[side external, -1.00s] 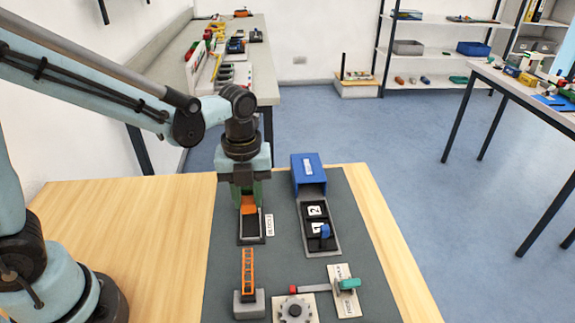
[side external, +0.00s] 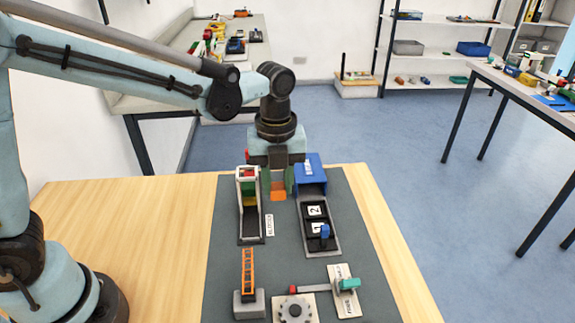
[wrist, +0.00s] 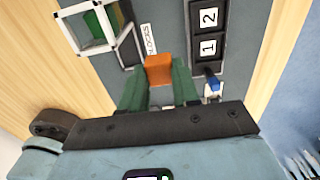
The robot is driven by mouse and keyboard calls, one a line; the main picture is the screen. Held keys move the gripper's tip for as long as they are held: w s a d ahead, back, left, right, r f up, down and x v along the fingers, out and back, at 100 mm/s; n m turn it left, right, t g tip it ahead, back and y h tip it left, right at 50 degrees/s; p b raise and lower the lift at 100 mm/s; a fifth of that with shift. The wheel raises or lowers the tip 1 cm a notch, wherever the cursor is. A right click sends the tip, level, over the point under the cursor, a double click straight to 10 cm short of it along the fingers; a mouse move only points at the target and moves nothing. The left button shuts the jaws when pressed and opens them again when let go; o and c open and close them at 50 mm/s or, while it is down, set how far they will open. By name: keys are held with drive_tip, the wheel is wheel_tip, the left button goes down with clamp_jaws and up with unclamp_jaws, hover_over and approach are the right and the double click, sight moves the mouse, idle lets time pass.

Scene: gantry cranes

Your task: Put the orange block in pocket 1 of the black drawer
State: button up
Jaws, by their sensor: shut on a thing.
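My gripper (side external: 278,183) is shut on the orange block (side external: 278,191), between the block chute and the blue drawer housing. The wrist view shows the orange block (wrist: 159,68) between the green fingers. The black drawer (side external: 332,246) is pulled out from its blue housing (side external: 310,178). Pocket 1 (side external: 317,228) is the nearer one, beside the blue handle (side external: 325,232), and pocket 2 (side external: 314,210) lies behind it. Both numbers show in the wrist view. No block shows in either pocket. The gripper is left of the drawer, apart from both pockets.
The chute (side external: 249,226), labelled BLOCKS, stands left of my gripper with red, green and yellow inside.

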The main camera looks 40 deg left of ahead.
drive_tip(key=w+d, duration=0.4)
drive_tip(key=d, duration=0.3)
drive_tip(key=shift+d+f, duration=0.15)
drive_tip(key=shift+f, duration=1.3)
drive_tip(key=shift+d+f, duration=0.1)
drive_tip(key=shift+f, duration=1.35)
drive_tip(key=shift+f, duration=0.75)
drive_tip(key=o, duration=1)
drive_tip(key=shift+o, duration=0.2)
wheel_tip(320, 180, up, 7)
